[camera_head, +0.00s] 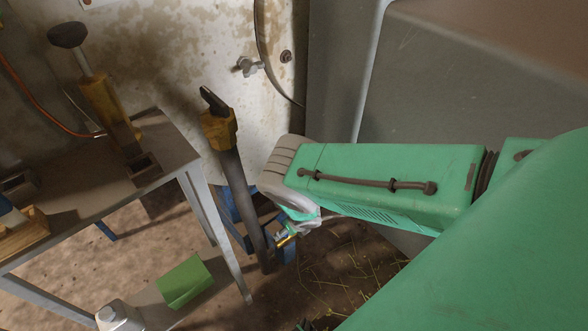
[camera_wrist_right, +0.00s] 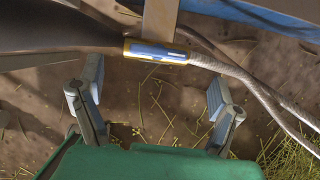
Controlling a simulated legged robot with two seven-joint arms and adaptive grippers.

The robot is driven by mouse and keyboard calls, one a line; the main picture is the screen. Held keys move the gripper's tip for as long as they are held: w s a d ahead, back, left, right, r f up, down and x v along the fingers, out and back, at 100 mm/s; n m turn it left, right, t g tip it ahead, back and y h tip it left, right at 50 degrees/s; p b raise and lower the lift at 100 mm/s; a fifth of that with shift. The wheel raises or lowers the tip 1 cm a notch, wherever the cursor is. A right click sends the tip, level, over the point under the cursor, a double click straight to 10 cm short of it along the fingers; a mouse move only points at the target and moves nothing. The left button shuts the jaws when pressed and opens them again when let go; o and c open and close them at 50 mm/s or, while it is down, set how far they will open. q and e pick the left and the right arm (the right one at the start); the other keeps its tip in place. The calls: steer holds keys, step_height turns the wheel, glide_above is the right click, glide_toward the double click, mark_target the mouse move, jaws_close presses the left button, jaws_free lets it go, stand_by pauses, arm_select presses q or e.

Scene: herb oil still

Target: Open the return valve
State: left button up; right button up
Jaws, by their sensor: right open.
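A small brass valve with a blue lever (camera_wrist_right: 155,52) lies across the upper middle of the right wrist view, in line with a grey hose. Its brass also shows in the head view (camera_head: 285,239), just below my right wrist. My right gripper (camera_wrist_right: 154,78) is open, its two grey fingers spread below and on either side of the valve. Nothing is between the fingers, and I cannot tell whether they touch anything. In the head view my green right arm and wrist hide most of this gripper. My left gripper is not in view.
A dark post with a yellow head (camera_head: 219,130) rises close left of my right wrist. A metal table (camera_head: 70,225) stands at left with a yellow tool (camera_head: 105,105) on it. A grey tap (camera_head: 248,66) is on the stained wall. A green box (camera_head: 184,281) sits low down.

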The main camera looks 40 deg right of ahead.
steer(key=shift+v, duration=2.95)
steer(key=shift+s+f, duration=0.1)
